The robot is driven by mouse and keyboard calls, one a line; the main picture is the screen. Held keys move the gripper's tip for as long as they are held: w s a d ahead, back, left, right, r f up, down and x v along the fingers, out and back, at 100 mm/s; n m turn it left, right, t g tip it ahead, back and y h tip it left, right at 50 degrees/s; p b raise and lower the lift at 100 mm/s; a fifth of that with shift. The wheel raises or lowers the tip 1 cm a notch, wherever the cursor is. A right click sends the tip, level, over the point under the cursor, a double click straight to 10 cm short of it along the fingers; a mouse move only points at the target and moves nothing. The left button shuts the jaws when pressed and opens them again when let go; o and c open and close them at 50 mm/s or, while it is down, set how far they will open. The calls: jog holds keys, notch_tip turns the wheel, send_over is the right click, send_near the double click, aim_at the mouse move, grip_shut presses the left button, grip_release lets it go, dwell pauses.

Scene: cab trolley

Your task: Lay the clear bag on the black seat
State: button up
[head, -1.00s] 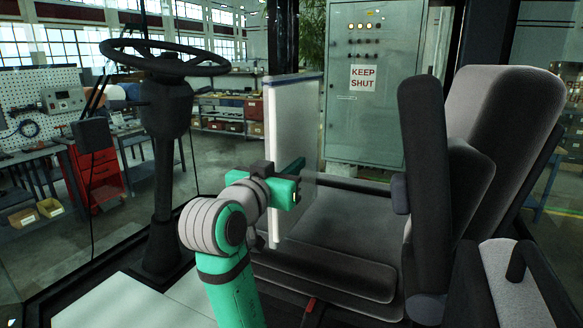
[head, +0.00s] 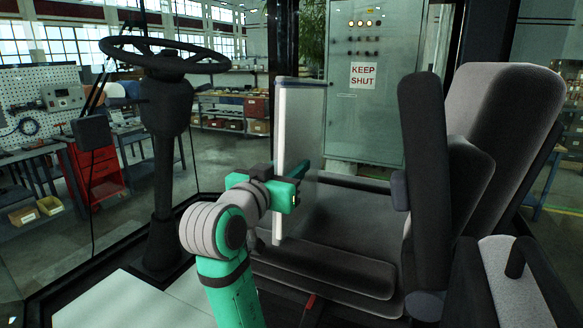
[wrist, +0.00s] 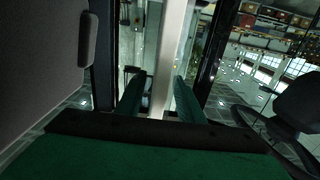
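The clear bag (head: 302,125) is a flat, see-through upright sheet with a white strip along its left edge. It stands nearly vertical over the front left part of the black seat (head: 345,222), its lower end near the front of the cushion. My gripper (head: 303,182) is shut on the bag, and part of a finger shows through it. In the wrist view the bag's white strip (wrist: 172,55) runs between the two fingers of my gripper (wrist: 162,85). Whether the bag's bottom touches the seat is hard to tell.
A dark armrest (head: 425,180) stands upright right of the cushion, before the backrest (head: 505,120). The steering wheel (head: 165,57) and its column (head: 165,190) are at left. A grey cabinet (head: 365,110) stands behind. The middle of the cushion is clear.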

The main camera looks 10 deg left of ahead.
jog(key=shift+r, duration=0.3)
jog(key=s+a, duration=0.2)
jog(key=s, duration=0.9)
jog(key=shift+s, duration=0.35)
